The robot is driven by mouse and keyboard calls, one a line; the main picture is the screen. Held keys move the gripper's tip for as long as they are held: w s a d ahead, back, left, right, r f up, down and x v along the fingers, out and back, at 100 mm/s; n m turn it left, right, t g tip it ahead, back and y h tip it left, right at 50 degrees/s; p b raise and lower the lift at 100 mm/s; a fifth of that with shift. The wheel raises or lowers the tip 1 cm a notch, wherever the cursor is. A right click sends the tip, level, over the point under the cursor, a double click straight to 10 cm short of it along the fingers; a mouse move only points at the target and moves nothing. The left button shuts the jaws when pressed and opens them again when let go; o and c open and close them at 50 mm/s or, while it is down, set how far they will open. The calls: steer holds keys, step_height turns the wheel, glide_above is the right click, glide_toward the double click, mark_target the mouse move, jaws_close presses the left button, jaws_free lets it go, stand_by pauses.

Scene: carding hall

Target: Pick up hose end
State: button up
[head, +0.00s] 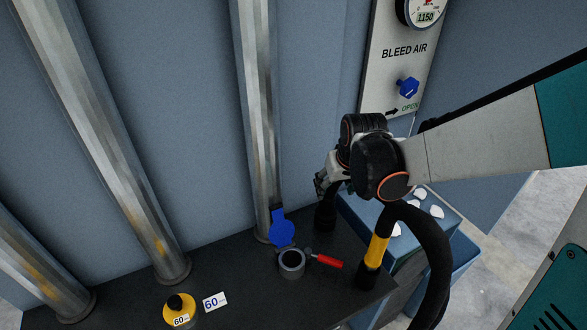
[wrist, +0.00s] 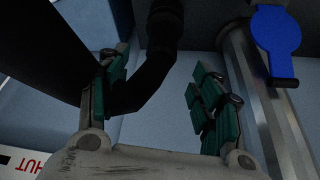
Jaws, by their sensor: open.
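A thick black hose (head: 437,258) with a yellow band (head: 376,251) arches at the right of the head view. Its dark end (head: 368,275) points down at the dark bench top; whether it is seated in something is unclear. My gripper (head: 322,187) is left of and above that end, above a short black upright piece (head: 325,217). In the wrist view my gripper (wrist: 160,75) is open, with green pads on both fingers. A bent black tube (wrist: 160,60) runs between the fingers and passes close to the left one. I cannot tell whether they touch.
A blue bin (head: 447,205) with several white pieces stands behind the hose. A blue lever (head: 281,232), a grey ring (head: 291,261) with red handle (head: 327,261), a yellow fitting (head: 180,310) and metal pipes (head: 258,110) are left. The bleed air panel (head: 395,75) is behind.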

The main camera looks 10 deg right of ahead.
mark_target(329, 196)
steer(key=b+x, duration=0.2)
steer(key=x, duration=0.7)
steer(key=shift+w+a+f+b, duration=0.1)
steer(key=shift+f+b, duration=0.1)
steer(key=shift+b, duration=0.2)
jaws_close()
steer(key=shift+r, duration=0.1)
